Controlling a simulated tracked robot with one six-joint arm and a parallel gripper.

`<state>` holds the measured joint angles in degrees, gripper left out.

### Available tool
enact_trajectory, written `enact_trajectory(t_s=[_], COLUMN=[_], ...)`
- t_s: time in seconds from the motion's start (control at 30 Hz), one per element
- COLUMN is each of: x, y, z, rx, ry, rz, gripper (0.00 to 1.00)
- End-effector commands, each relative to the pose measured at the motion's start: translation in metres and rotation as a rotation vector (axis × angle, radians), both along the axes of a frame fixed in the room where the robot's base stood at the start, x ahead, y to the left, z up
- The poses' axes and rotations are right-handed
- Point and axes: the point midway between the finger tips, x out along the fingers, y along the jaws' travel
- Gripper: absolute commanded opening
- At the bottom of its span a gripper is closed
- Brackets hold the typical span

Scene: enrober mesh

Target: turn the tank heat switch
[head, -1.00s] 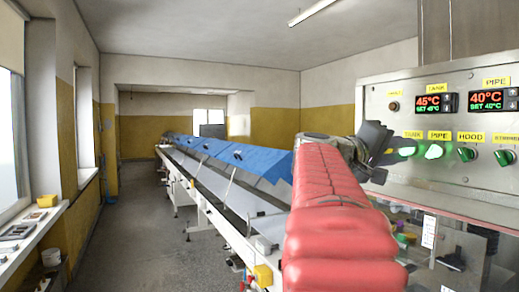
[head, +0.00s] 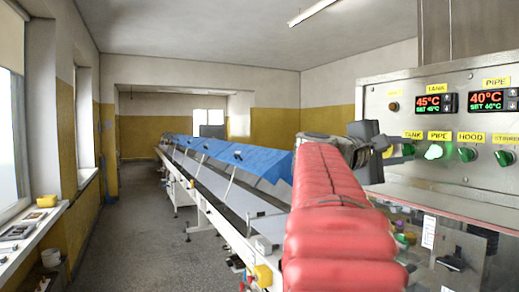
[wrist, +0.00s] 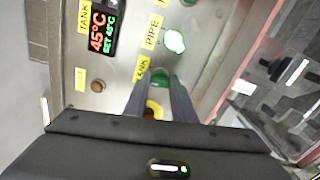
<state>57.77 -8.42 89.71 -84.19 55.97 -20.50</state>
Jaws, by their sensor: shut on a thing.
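The tank heat switch is a green knob (wrist: 160,78) by the yellow TANK label (wrist: 140,68) on the steel control panel. It shows between the two dark fingers of my gripper (wrist: 160,92) in the wrist view, and the fingers are shut on it. The knob looks darker than the brightly lit PIPE switch (wrist: 174,41). In the head view my gripper (head: 392,150) reaches the panel from the left, turned so its fingers look narrow. The tank switch (head: 408,149) shows just right of the fingertips there. The knob's exact pointer angle is hard to tell.
The PIPE (head: 434,151), HOOD (head: 467,153) and a further switch (head: 504,157) sit close by to the right. Above are the tank display (head: 429,103) and pipe display (head: 487,99). A conveyor with blue covers (head: 232,155) runs left; the floor beside it is clear.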

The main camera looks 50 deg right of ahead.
Motion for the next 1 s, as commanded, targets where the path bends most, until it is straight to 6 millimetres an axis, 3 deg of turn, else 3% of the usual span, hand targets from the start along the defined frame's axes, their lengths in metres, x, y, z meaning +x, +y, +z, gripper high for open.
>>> enact_trajectory(t_s=[0.4, 1.0], x=[0.0003, 0.0005], y=[-0.0014, -0.0016], z=[-0.0049, -0.0063], rx=[0.127, 0.157], ry=[0.271, 0.334], rz=[-0.002, -0.002], gripper=[0.01, 0.01])
